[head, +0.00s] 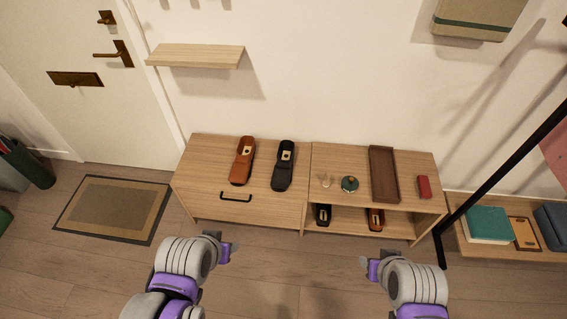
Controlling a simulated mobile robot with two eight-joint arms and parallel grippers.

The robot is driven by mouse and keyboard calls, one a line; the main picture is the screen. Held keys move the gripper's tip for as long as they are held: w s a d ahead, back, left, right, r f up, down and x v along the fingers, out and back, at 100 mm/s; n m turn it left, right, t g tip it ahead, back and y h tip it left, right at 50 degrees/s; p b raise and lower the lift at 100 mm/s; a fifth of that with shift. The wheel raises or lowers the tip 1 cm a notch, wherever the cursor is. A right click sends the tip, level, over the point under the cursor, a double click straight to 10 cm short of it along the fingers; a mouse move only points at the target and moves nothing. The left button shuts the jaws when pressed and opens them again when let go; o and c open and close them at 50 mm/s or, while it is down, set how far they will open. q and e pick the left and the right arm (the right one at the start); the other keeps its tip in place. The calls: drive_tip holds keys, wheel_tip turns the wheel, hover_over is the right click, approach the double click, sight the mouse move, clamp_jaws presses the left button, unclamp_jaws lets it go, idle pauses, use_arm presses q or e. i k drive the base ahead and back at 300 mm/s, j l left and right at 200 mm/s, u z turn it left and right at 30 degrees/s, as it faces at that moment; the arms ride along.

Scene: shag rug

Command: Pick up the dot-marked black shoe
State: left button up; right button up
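A black shoe (283,172) lies on top of the low wooden cabinet, left of its middle, with a pale patch showing near its far end. A second black shoe (323,217) sits in the open lower compartment at the right, partly shaded. Both seem to carry a small pale mark; I cannot tell which one has the dot. My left gripper (230,250) is in front of the cabinet, below the drawer side, apart from the shoes. My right gripper (367,263) is in front of the open compartment, also apart. Both look empty; their finger opening is too small to judge.
A brown shoe (240,168) lies beside the upper black one; another (375,219) is in the compartment. The cabinet top (208,165) also holds a green round item (349,184), a brown tray (384,174) and a red box (424,187). A black pole (497,165) stands right.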

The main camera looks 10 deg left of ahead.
sight(281, 178)
drive_tip(key=i+l+u, duration=0.1)
drive_tip(key=u, duration=0.3)
drive_tip(key=i+l+u, duration=0.15)
drive_tip(key=u, duration=0.3)
drive_tip(key=i+l+u, duration=0.1)
drive_tip(key=l, duration=0.25)
drive_tip(key=i+l+u, duration=0.1)
drive_tip(key=l, duration=0.25)
drive_tip(key=i+l+u, duration=0.15)
drive_tip(key=l, duration=0.2)
drive_tip(key=i+l, duration=0.1)
drive_tip(key=l, duration=0.2)
drive_tip(key=i+l, duration=0.1)
drive_tip(key=l, duration=0.2)
